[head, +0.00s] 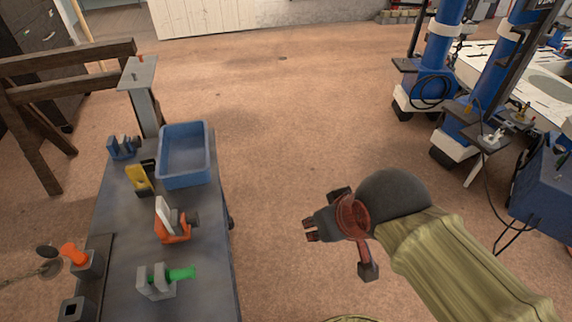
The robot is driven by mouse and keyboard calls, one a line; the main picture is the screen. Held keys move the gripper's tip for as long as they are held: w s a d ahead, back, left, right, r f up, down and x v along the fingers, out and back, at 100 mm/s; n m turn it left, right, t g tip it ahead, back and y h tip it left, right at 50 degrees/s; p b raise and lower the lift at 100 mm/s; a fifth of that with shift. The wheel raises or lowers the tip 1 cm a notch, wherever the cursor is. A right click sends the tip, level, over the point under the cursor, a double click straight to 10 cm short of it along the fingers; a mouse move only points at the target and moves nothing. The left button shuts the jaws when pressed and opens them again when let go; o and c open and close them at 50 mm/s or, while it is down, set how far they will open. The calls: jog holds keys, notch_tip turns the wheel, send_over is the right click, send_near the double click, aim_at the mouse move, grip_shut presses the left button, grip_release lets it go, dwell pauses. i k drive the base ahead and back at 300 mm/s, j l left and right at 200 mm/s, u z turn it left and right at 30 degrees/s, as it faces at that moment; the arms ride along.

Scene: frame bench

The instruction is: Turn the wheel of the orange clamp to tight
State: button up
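The orange clamp (176,230) stands on the grey bench, near its right edge. It has an orange body, a dark round part on its right side that looks like the wheel (193,219), and a pale plate (162,211) standing tilted in it. How tight the wheel is cannot be told. My gripper (309,230) is over the floor to the right of the bench, well apart from the clamp, with its fingers pointing left towards it. Nothing shows between its fingers; they are too small here to tell how far apart they are.
A grey post (143,105) stands at the far end. Floor between bench and arm is clear.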

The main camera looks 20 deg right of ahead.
aim_at(193, 219)
jog(key=u, duration=0.8)
